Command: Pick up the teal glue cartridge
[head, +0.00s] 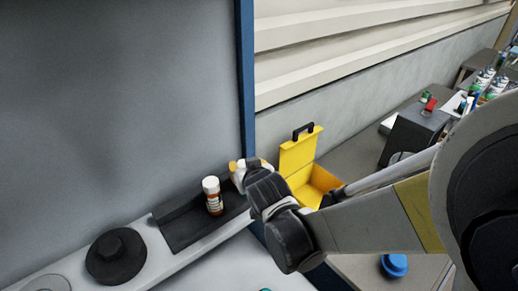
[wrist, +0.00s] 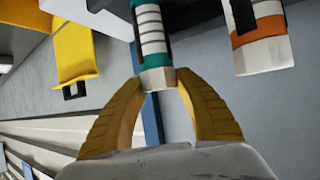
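The teal glue cartridge (wrist: 153,40), with a striped white label and a pale end, shows in the wrist view. Its pale end lies between the yellow fingers of my gripper (wrist: 158,82). Whether the cartridge touches the tray is hidden.
An orange bottle with a white cap (head: 212,185) stands on the tray, close beside my gripper; it also shows in the wrist view (wrist: 262,50). A black round knob (head: 116,256) is to the left. An open yellow case (head: 299,155) lies beyond the blue post (head: 246,80).

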